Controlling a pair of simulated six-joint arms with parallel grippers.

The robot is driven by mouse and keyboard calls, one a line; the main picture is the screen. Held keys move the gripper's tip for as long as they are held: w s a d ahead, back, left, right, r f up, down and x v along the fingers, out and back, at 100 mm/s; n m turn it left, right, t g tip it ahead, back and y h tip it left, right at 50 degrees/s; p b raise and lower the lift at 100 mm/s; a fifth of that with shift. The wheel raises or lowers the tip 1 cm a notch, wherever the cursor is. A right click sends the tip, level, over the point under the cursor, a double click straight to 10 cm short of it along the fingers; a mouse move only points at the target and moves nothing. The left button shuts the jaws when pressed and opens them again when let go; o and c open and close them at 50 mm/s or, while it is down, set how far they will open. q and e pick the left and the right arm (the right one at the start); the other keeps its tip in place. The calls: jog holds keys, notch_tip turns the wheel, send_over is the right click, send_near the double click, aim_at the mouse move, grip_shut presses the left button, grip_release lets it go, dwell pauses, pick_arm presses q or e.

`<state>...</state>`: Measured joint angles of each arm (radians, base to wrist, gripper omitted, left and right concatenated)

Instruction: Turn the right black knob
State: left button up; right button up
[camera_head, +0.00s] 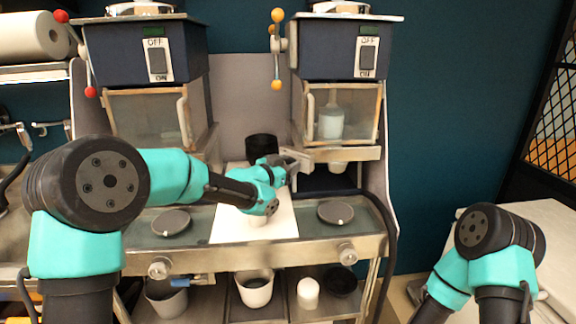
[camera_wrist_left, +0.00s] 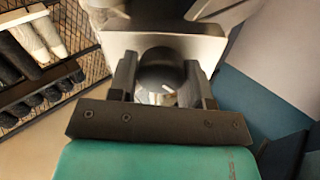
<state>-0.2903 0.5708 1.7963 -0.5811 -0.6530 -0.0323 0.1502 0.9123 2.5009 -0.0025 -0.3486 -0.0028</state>
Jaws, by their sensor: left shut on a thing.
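The right bean dispenser (camera_head: 340,50) has a dark blue head with an ON/OFF switch and a clear-fronted bin holding a pale container (camera_head: 331,122). My left gripper (camera_head: 297,160) is at the lower left of this dispenser, beside its metal ledge (camera_head: 345,154). In the left wrist view the black knob (camera_wrist_left: 160,68) is round and sits between the two fingers, against a pale panel (camera_wrist_left: 205,48). The left gripper is shut on it. The knob cannot be made out in the head view. My right arm shows at the bottom right, but its gripper is out of view.
A left dispenser (camera_head: 140,55) stands beside the right one. A black cylinder (camera_head: 262,146) is just behind my left gripper. Two grey discs (camera_head: 171,223) (camera_head: 335,213) lie on the counter. Cups (camera_head: 256,288) stand on the shelf below. A black hose (camera_head: 392,235) hangs at the right.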

pick_arm(q)
jog(key=shift+m, duration=0.4)
jog(key=m, duration=0.8)
jog(key=shift+s+m, duration=0.1)
jog(key=shift+m, duration=0.2)
jog(key=m, duration=0.4)
jog(key=shift+f+y, duration=0.1)
jog(key=shift+y, duration=0.3)
jog(key=shift+d+m, duration=0.1)
jog(key=shift+m, duration=1.9)
jog(key=o, duration=0.9)
jog(key=shift+s, duration=0.1)
